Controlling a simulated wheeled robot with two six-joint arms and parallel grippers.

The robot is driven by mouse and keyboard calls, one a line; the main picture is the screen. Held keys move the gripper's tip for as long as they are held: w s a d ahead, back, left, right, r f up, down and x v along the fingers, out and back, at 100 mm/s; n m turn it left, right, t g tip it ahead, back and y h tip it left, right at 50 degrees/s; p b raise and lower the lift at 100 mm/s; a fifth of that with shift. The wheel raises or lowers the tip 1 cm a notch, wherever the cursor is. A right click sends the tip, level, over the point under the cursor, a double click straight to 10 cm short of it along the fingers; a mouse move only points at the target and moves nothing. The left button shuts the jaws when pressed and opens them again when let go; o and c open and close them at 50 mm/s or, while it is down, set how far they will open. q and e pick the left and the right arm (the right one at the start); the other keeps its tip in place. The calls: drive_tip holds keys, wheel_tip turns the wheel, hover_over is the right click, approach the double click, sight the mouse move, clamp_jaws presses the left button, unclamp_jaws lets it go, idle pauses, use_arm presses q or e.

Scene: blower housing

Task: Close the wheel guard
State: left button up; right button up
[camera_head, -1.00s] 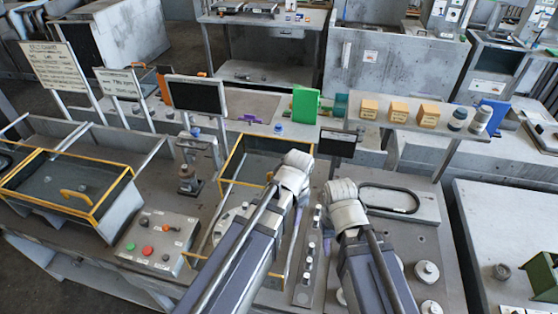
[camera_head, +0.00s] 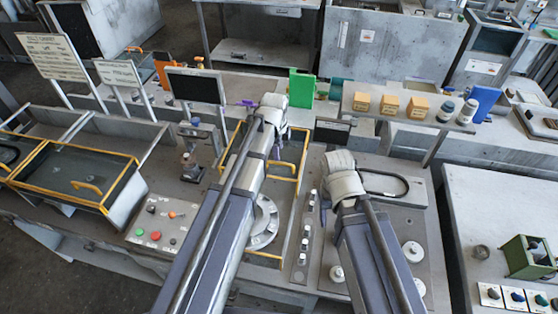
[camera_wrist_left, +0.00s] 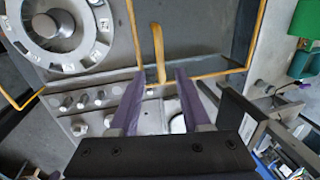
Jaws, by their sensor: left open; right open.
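The wheel guard is a yellow-edged frame (camera_head: 296,160) near the middle of the head view, partly behind my left arm; I cannot tell its exact tilt. The wheel, a grey disc (camera_head: 265,222), shows beside that arm and at the upper left of the left wrist view (camera_wrist_left: 60,30). A yellow handle (camera_wrist_left: 157,50) stands on the guard's edge bar. My left gripper (camera_wrist_left: 157,78) is open, its purple fingers on either side of the handle's lower end; contact cannot be told. My right gripper (camera_head: 326,203) is open, mostly hidden, over the bench to the right.
A second yellow-framed cover (camera_head: 70,180) lies at the left. A button box (camera_head: 158,225) is in front. A black screen (camera_head: 195,86) stands behind, and a green block (camera_head: 301,88) and several orange blocks (camera_head: 390,104) are at the back. A row of knobs (camera_head: 306,235) lies between my arms.

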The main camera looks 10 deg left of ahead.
sight(279, 163)
use_arm(q)
drive_tip(key=f+b, duration=0.3)
drive_tip(key=w+f+b, duration=0.1)
drive_tip(key=f+b, duration=0.2)
drive_tip(key=f, duration=0.1)
drive_tip(key=shift+w, duration=0.2)
drive_tip(key=shift+r, duration=0.1)
clamp_jaws()
idle(1.2)
